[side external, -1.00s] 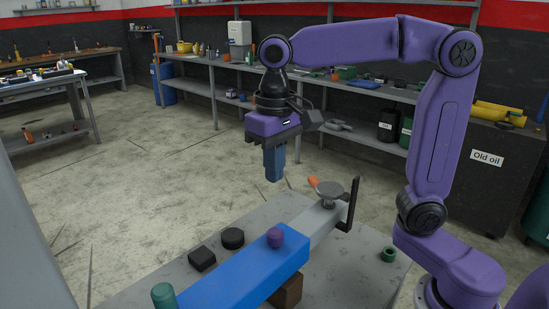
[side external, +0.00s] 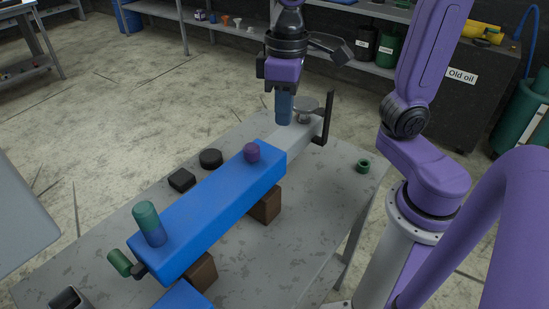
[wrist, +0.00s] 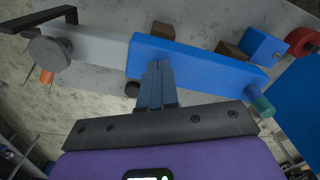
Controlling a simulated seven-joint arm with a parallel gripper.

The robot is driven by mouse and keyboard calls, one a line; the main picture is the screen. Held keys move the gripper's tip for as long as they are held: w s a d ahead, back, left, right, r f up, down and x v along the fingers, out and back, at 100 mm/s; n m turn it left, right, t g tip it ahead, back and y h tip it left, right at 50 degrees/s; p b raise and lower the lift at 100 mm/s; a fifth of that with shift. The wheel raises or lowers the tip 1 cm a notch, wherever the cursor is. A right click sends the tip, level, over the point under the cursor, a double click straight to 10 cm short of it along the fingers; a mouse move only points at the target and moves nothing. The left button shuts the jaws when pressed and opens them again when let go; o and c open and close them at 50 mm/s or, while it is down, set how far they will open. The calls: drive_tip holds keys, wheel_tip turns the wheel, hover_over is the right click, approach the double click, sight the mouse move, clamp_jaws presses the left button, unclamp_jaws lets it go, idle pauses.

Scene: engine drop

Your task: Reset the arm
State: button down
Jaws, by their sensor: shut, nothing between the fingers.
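My gripper (side external: 284,120) points down with its long blue fingers shut and empty. In the side view it hangs behind the grey end section (side external: 292,140) of a long blue block (side external: 210,215), beside a grey disc (side external: 305,112). Whether it is clear of the bar is hard to tell. In the wrist view the shut fingers (wrist: 158,66) overlap the blue block (wrist: 200,62), with the grey bar (wrist: 95,46) to the left. A purple knob (side external: 252,152) sits on top of the block, and a green and blue cylinder (side external: 148,222) stands at its near end.
The block rests on brown supports (side external: 265,205) on a grey table (side external: 320,200). Two black pieces (side external: 182,180) lie behind it. A green ring (side external: 363,166) lies at the right edge. A dark upright bracket (side external: 327,118) stands at the bar's far end.

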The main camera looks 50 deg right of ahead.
drive_tip(key=s+d+f+n, duration=0.6)
drive_tip(key=s+f+n, duration=0.1)
drive_tip(key=s, duration=0.4)
drive_tip(key=shift+s+f+n, duration=0.3)
drive_tip(key=shift+s+f, duration=0.1)
drive_tip(key=shift+f, duration=0.45)
